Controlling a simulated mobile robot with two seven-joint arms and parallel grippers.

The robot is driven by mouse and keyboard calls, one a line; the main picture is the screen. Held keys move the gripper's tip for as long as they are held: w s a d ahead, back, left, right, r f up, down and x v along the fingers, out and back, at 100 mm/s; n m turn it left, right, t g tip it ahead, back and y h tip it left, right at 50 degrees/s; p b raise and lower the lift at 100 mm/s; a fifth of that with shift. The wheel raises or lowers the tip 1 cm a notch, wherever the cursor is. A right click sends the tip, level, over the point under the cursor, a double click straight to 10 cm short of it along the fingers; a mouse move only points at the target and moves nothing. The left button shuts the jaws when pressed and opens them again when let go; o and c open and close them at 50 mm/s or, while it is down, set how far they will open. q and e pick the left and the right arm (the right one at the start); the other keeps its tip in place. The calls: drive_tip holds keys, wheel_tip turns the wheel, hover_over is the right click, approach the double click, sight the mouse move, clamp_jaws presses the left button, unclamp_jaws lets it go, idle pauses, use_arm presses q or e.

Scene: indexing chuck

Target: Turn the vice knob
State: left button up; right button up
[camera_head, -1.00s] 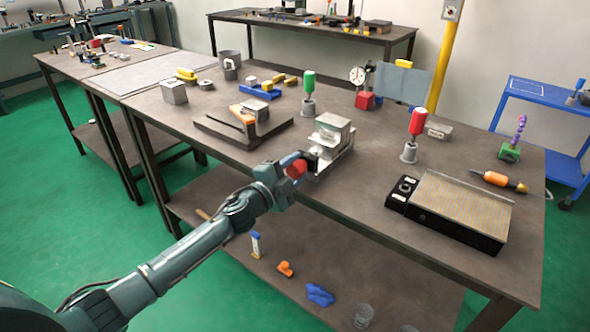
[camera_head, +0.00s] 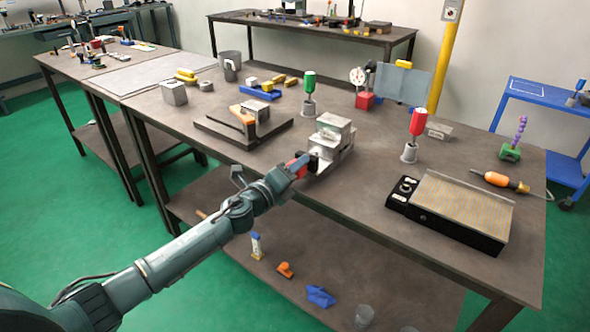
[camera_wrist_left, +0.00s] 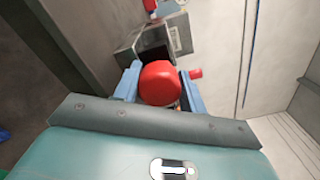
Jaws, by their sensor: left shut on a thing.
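The grey metal vice (camera_head: 332,140) stands at the near edge of the table. Its red knob (camera_wrist_left: 160,82) fills the middle of the left wrist view, between the two blue fingers of my left gripper (camera_wrist_left: 158,88). In the head view my left gripper (camera_head: 303,163) reaches the near side of the vice and is shut on the knob, mostly hiding it. The vice body (camera_wrist_left: 150,42) shows beyond the knob in the wrist view. My right gripper is in neither view.
On the table (camera_head: 345,190) a black box with a ribbed top (camera_head: 463,208) lies to the right.

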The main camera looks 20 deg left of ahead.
use_arm(q)
drive_tip(key=m, duration=0.6)
drive_tip(key=m+p, duration=0.1)
drive_tip(key=m, duration=0.5)
drive_tip(key=shift+d+r+m, duration=0.1)
drive_tip(key=shift+m, duration=0.3)
drive_tip(key=m, duration=0.2)
drive_tip(key=shift+m+p, duration=0.3)
drive_tip(key=shift+p, duration=0.05)
drive_tip(key=m, duration=0.2)
drive_tip(key=shift+m+p, duration=0.35)
drive_tip(key=shift+m, duration=0.05)
drive_tip(key=m, duration=0.2)
drive_tip(key=shift+d+m+p, duration=0.1)
drive_tip(key=shift+m+p, duration=0.6)
drive_tip(key=shift+m, duration=1)
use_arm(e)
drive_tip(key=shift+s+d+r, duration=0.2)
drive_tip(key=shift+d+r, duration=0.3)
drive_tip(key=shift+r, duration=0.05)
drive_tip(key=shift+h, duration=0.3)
use_arm(q)
drive_tip(key=o, duration=1)
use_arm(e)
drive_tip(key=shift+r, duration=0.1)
